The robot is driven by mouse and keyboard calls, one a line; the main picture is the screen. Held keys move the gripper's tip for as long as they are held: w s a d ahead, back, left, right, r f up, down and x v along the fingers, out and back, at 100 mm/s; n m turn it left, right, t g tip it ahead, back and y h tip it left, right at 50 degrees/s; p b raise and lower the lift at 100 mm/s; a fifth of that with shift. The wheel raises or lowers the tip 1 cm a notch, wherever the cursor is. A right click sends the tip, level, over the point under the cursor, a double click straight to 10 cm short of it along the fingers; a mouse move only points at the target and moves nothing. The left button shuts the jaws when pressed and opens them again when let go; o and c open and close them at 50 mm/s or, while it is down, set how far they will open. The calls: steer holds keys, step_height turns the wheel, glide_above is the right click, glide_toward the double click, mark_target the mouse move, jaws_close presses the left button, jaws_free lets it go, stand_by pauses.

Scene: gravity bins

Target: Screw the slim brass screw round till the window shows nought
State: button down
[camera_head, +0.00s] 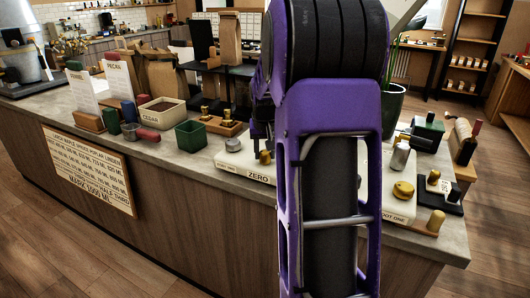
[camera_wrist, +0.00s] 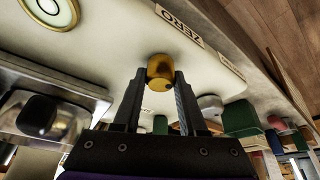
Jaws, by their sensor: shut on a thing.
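A white weighing scale (camera_head: 247,168) with a ZERO label (camera_head: 262,178) stands on the counter; the label also shows in the wrist view (camera_wrist: 179,25). A brass screw (camera_head: 265,157) stands upright on it near the label. In the wrist view my gripper (camera_wrist: 160,82) is shut on this brass screw (camera_wrist: 160,67), one finger on each side. A round brass-rimmed window (camera_wrist: 48,10) is cut off at the top left of the wrist view; I cannot make out its reading. My purple arm hides much of the scale in the head view.
A green bin (camera_head: 190,136) and a wooden block with brass weights (camera_head: 218,125) stand behind left. A second white unit with a brass knob (camera_head: 403,190) is right of my arm.

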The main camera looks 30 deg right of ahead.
steer(key=shift+n, duration=0.3)
steer(key=shift+r+n+p, duration=0.1)
steer(key=shift+n+p, duration=0.2)
steer(key=shift+p, duration=0.05)
steer(key=shift+n+y, duration=0.7)
steer(key=shift+n, duration=0.7)
steer(key=shift+c, duration=2.2)
jaws_free()
steer(key=p+v, duration=0.2)
steer(key=v, duration=1.5)
steer(key=shift+s, duration=0.4)
